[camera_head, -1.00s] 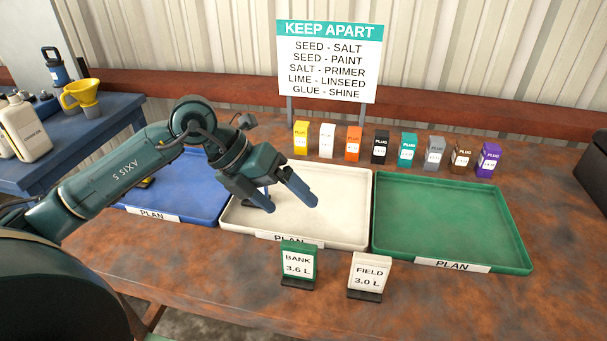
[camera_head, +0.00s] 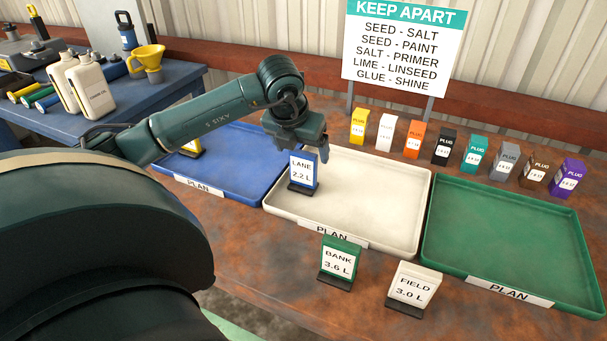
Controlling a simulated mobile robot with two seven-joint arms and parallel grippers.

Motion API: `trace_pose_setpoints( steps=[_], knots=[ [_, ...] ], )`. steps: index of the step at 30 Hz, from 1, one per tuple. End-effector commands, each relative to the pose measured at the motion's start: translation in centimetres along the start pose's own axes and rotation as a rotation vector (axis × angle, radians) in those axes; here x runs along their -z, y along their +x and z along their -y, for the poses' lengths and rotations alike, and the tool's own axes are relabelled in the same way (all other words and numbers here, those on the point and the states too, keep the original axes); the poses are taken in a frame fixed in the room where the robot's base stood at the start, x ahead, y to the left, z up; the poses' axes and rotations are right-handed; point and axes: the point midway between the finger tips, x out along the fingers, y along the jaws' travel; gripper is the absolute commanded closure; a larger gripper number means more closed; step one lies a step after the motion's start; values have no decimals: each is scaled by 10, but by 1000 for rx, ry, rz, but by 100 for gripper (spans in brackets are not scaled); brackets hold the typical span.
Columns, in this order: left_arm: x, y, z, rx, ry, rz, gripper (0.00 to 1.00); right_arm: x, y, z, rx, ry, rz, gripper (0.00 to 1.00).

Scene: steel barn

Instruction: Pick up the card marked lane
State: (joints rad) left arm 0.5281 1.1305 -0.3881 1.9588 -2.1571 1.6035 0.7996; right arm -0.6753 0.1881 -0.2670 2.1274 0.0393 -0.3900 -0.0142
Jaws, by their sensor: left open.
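The lane card (camera_head: 303,173) is a small blue block with a white label reading LANE 2.2 L and a dark foot. It stands upright at the left end of the white tray (camera_head: 372,238). My left gripper (camera_head: 308,152) is open and points down at the top of the card. One finger shows just right of the card's top edge; the other is mostly hidden, so I cannot tell whether either touches it. My right gripper is not in view.
The bank card (camera_head: 339,261) and field card (camera_head: 412,289) stand in front of the trays. A blue tray (camera_head: 232,195) is left, an empty green tray (camera_head: 510,240) right. Several small plug boxes (camera_head: 443,147) line the back under the sign (camera_head: 403,45).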

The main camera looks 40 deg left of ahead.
Motion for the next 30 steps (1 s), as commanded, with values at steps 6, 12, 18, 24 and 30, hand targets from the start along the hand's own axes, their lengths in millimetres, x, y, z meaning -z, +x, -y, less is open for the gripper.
trace_pose_setpoints(
  steps=[6,12,18,24,30],
  knots=[
    [0,33,1,1,-1,-4,16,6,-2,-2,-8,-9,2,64],
    [0,46,1,0,2,-1,16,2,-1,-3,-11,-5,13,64],
    [0,46,1,0,2,-1,19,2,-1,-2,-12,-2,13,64],
    [0,46,1,1,1,-1,35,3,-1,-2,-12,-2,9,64],
    [0,45,1,1,1,0,52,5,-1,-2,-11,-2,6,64]
  ],
)
